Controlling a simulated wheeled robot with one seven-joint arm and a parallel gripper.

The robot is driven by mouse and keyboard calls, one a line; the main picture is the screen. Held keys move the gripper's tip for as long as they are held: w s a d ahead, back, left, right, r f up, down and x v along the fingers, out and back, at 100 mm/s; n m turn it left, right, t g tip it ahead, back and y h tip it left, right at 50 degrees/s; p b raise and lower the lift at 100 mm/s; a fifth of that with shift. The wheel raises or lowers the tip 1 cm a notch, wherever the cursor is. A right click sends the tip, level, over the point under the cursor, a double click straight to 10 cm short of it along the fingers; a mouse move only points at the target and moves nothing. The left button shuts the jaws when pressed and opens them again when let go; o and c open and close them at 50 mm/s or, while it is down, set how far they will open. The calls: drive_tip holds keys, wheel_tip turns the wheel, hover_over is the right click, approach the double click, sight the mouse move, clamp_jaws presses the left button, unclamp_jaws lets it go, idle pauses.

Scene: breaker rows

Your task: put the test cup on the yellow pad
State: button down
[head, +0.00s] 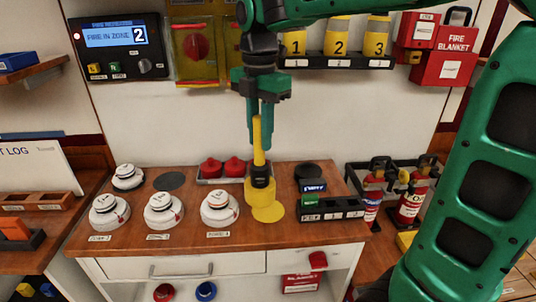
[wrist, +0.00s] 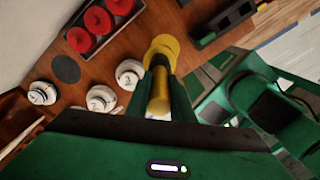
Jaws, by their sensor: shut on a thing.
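The test cup (head: 260,192) is a yellow cup with a dark collar and a yellow upright handle. My gripper (head: 260,125) is shut on that handle, with the cup below it, roughly upright. The yellow pad (head: 270,215) is a flat round disc on the wooden counter top. In the head view the cup covers the pad's back part; I cannot tell whether it touches the pad or hangs just above. In the wrist view the cup (wrist: 162,50) points away from my gripper (wrist: 158,105), with yellow around its far end.
Several white detectors (head: 164,210) stand left of the cup, the closest one (head: 219,207) near it. A tray of red domes (head: 222,170) is behind. A black organiser (head: 330,209) is close on the right. A dark round pad (head: 169,181) lies bare at the back left.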

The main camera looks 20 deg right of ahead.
sight(269, 181)
drive_tip(key=shift+s+d+f, duration=0.1)
drive_tip(key=shift+d+f, duration=0.25)
drive_tip(key=shift+f, duration=0.55)
drive_tip(key=shift+s+d+f, duration=0.1)
drive_tip(key=shift+d+f, duration=0.25)
drive_tip(key=shift+f, duration=0.5)
drive_tip(key=shift+d+f, duration=0.35)
drive_tip(key=shift+f, duration=0.55)
drive_tip(key=c, duration=1.5)
unclamp_jaws()
drive_tip(key=shift+f, duration=0.1)
drive_tip(key=shift+c, duration=0.2)
wheel_tip(269, 181, up, 12)
